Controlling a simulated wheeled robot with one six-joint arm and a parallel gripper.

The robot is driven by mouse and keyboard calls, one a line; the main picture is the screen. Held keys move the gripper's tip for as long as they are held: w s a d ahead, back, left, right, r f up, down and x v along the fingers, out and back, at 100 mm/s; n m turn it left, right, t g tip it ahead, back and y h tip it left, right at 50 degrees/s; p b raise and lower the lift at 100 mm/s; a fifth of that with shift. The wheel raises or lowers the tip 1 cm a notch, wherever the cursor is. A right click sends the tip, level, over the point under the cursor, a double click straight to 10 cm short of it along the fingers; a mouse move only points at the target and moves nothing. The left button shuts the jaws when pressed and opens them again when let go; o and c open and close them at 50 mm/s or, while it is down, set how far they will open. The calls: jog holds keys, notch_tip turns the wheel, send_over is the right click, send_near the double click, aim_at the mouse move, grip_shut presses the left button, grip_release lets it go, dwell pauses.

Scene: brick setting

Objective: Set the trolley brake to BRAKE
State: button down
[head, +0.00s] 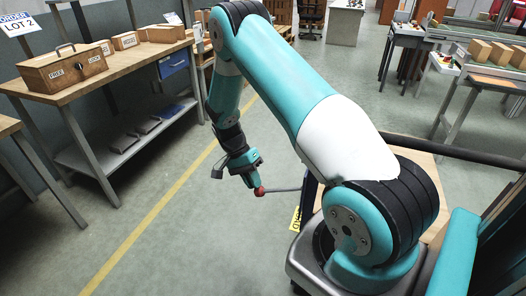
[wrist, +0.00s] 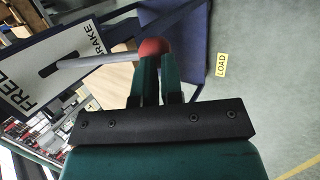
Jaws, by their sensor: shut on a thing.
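My gripper (head: 255,185) is shut on the red ball knob (head: 259,191) of the trolley's brake lever. In the wrist view the red knob (wrist: 153,47) sits at the tips of my gripper (wrist: 152,75). The grey lever rod (wrist: 95,60) runs left from the knob to a white plate (wrist: 88,24) with a dark slot (wrist: 49,71). The plate reads FREE at its lower left and BRAKE at its upper right. The rod crosses the plate, and I cannot tell its exact place in the slot. In the head view my arm hides much of the trolley.
A yellow LOAD label (wrist: 221,64) lies on the floor beside the trolley. A workbench (head: 118,66) with wooden boxes stands at the left. Tables with blocks (head: 490,50) stand at the right. The floor around the yellow line (head: 165,200) is clear.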

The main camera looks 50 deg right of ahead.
jog(key=shift+s+f, duration=0.25)
jog(key=shift+f, duration=0.1)
jog(key=w+v, duration=0.1)
jog(key=v, duration=1.3)
jog(key=shift+w+p, duration=0.3)
jog(key=shift+p, duration=0.05)
jog(key=shift+a, duration=0.15)
